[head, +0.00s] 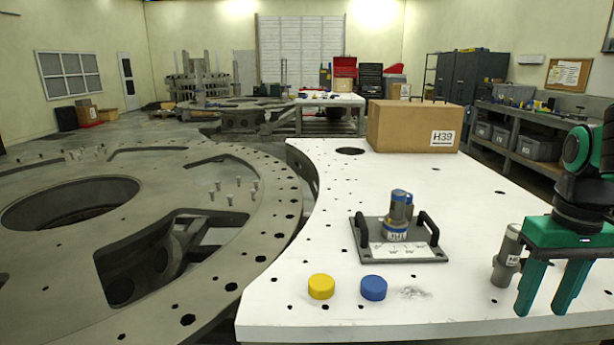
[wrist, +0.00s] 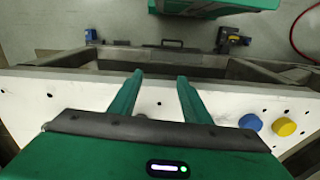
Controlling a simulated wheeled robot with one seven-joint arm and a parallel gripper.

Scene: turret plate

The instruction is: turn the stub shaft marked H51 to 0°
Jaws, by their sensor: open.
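A second grey cylinder (head: 507,258) with a partly legible label, starting with H, stands to the right, just left of my gripper. I cannot tell which one is H51. My gripper (head: 542,310) is open and empty over the table's right front, fingers pointing down. In the wrist view its fingers (wrist: 160,78) are apart, with no shaft clearly seen between them.
A yellow puck (head: 321,287) and a blue puck (head: 373,288) lie near the white table's (head: 460,315) front edge. A cardboard box marked H39 (head: 413,127) stands at the back. A large grey ring plate (head: 250,225) with upright studs lies to the left.

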